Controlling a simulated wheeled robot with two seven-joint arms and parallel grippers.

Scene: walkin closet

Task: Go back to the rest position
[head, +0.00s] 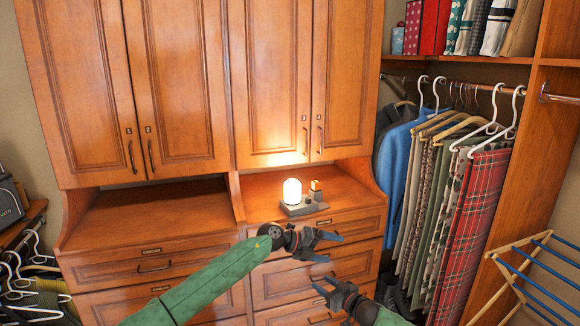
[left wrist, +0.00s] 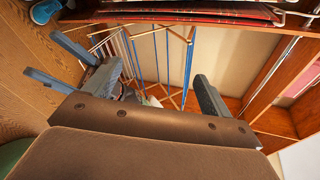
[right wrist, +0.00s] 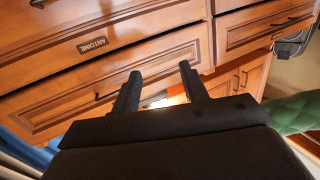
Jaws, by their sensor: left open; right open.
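My left gripper (head: 330,246) is in front of the drawers in the head view, at the end of a green-sleeved arm. Its fingers are apart and nothing is between them. In the left wrist view its fingers (left wrist: 130,78) stand wide apart. My right gripper (head: 325,284) is lower, also in front of the drawers, with its fingers apart and empty. In the right wrist view its fingers (right wrist: 160,75) point at the drawer fronts, with a gap between them. Both grippers are close to each other in the head view.
A lit lamp (head: 292,192) on a grey base stands on the wooden counter (head: 255,188). Drawers (head: 285,290) lie below, cabinet doors (head: 275,80) above. Hanging clothes (head: 470,225) and a drying rack (head: 530,265) are at right. More hangers (head: 32,270) are at the left edge.

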